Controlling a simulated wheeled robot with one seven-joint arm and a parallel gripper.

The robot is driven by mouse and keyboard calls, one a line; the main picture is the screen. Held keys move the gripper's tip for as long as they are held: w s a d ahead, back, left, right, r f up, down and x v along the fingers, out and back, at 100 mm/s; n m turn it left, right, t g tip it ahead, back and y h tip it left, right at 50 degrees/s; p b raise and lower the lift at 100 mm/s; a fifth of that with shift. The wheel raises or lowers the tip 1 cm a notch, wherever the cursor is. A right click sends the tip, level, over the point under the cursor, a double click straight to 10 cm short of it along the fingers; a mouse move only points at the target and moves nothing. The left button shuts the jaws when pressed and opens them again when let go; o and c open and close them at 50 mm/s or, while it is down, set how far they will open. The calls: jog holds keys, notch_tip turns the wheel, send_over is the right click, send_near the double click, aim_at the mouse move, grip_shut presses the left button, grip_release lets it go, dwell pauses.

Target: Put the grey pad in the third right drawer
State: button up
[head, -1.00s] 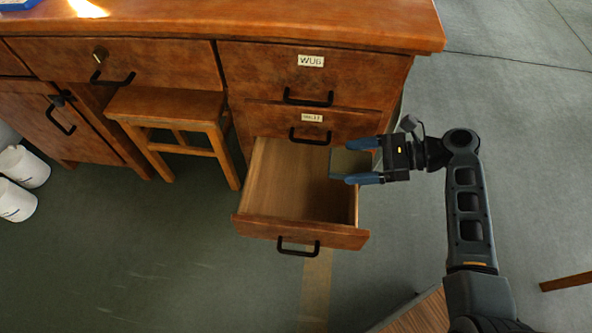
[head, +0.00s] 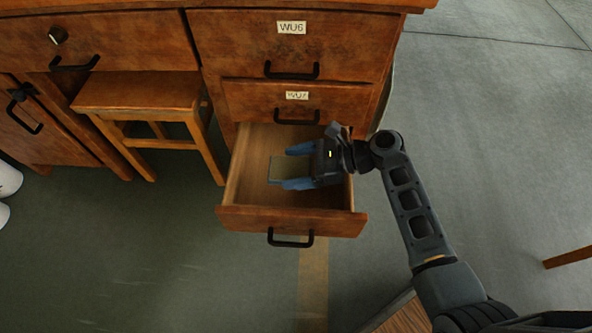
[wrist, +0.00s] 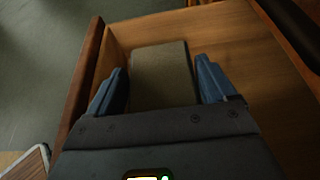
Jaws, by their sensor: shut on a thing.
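The third right drawer (head: 290,221) is pulled open below two shut drawers; it also shows in the wrist view (wrist: 226,32). The grey pad (head: 275,172) is between the blue fingers of my gripper (head: 288,167), over the inside of the open drawer. In the wrist view the pad (wrist: 162,75) is a flat greyish-green block, with one finger on each side of it. My gripper is shut on the pad. I cannot tell how far the pad is above the drawer floor.
The upper right drawers, labelled (head: 291,28) and (head: 297,96), are shut above the open one. A wooden stool (head: 145,95) stands under the desk to the left. A wooden leg (head: 570,257) shows at the right. Grey floor is free in front.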

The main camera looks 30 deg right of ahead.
jog(key=shift+f, duration=0.35)
jog(key=shift+f, duration=0.15)
jog(key=shift+f, duration=0.35)
jog(key=shift+f, duration=0.1)
jog(key=o, duration=1.1)
jog(key=shift+r, duration=0.5)
jog(key=p+v, duration=0.5)
jog(key=v, duration=0.7)
